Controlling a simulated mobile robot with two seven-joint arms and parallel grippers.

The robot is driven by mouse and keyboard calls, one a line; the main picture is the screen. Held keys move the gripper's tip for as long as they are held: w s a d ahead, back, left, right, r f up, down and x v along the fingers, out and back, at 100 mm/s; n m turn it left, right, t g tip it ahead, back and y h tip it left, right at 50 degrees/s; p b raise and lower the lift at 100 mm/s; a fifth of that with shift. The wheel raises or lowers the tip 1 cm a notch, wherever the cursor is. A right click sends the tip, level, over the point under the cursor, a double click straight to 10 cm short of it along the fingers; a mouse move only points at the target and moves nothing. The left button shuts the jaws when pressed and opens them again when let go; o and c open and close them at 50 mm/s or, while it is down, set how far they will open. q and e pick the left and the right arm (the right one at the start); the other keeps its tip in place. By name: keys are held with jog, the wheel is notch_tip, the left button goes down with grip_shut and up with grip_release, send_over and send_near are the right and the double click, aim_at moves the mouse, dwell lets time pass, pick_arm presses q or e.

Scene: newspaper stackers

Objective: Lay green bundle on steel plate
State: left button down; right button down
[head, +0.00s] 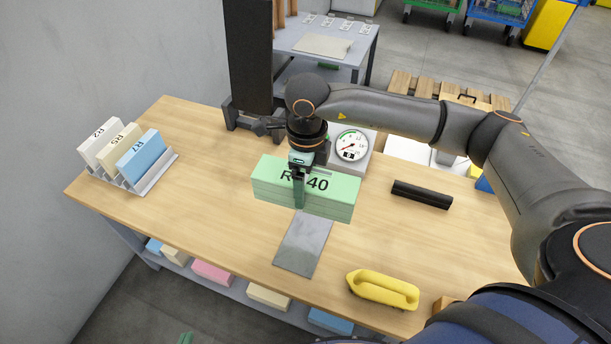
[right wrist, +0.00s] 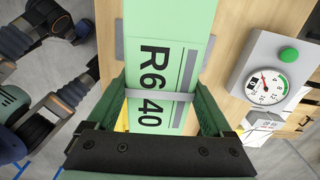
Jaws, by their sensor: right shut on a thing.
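The green bundle (head: 264,181), marked R6 40, is a flat block behind the steel plate. My right gripper (head: 300,197) comes down over it from above, shut on it. The right wrist view shows the bundle (right wrist: 168,45) between the green fingers, with a pale strap across it. I cannot tell whether the bundle touches the table. The steel plate (head: 305,243) lies bare and flat on the wooden table, just in front of the bundle. A green tip of my left gripper (head: 186,338) shows at the bottom edge; its jaws are mostly cut off.
A dial scale (head: 353,146) stands behind the bundle. A black bar (head: 422,194) lies to the right, and a yellow handled tool (head: 383,288) at the front right. A rack (head: 157,173) with white, cream and blue bundles stands at the left. The table (head: 205,211) between rack and plate is clear.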

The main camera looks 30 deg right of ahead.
jog(key=m, duration=0.2)
jog(key=f+m, duration=0.1)
jog(key=m, duration=0.1)
jog(key=shift+w+d+m, duration=0.1)
jog(key=shift+m, duration=0.2)
jog(key=m, duration=0.2)
jog(key=f+m+p, duration=0.1)
jog(key=m, duration=0.2)
jog(key=shift+d+f, duration=0.15)
jog(key=shift+f, duration=0.05)
jog(key=m, duration=0.2)
jog(key=f+m, duration=0.1)
jog(key=m, duration=0.2)
jog(key=shift+d+f+m+p, duration=0.15)
jog(key=shift+f+m+p, duration=0.05)
jog(key=shift+m+p, duration=0.1)
jog(key=m, duration=0.1)
jog(key=f+m, duration=0.1)
jog(key=m, duration=0.1)
jog(key=shift+d+m, duration=0.1)
jog(key=shift+m, duration=0.2)
